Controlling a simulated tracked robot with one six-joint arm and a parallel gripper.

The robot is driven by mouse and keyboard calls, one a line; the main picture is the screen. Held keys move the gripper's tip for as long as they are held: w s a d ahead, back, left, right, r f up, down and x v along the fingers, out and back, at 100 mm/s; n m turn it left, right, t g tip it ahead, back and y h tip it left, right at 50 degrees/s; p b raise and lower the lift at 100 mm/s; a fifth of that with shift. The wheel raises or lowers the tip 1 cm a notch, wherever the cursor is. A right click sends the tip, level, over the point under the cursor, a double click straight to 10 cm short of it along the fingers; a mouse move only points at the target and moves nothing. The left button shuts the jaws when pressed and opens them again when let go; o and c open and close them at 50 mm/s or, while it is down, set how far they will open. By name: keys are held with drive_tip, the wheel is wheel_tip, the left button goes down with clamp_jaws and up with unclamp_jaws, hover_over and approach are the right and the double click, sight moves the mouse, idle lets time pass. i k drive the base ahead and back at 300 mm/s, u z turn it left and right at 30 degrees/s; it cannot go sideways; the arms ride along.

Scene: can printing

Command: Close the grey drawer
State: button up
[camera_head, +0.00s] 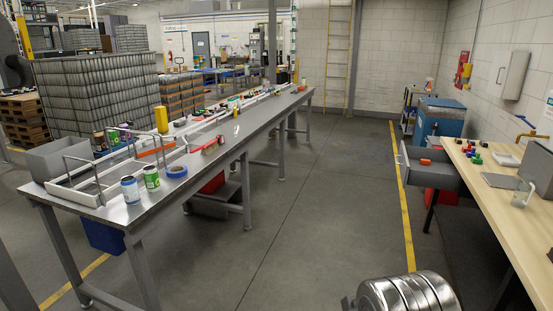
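The grey drawer (434,180) stands open on the right side, sticking out from under the wooden workbench (492,185) into the aisle. Its front panel with a pale handle (398,158) faces left. A small orange object (425,162) shows inside the drawer. A silver, rounded part of my own arm shows at the bottom edge, right of centre, well nearer to the camera than the drawer. My gripper's fingers are not in view.
A long grey metal table (235,128) with cans and a blue tape roll (176,171) stands on the left. The grey floor between table and workbench is clear.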

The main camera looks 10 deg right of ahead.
sight(430, 165)
drive_tip(key=z, duration=0.05)
drive_tip(key=i, duration=1.6)
drive_tip(key=z, duration=0.9)
drive_tip(key=i, duration=0.9)
drive_tip(key=z, duration=0.45)
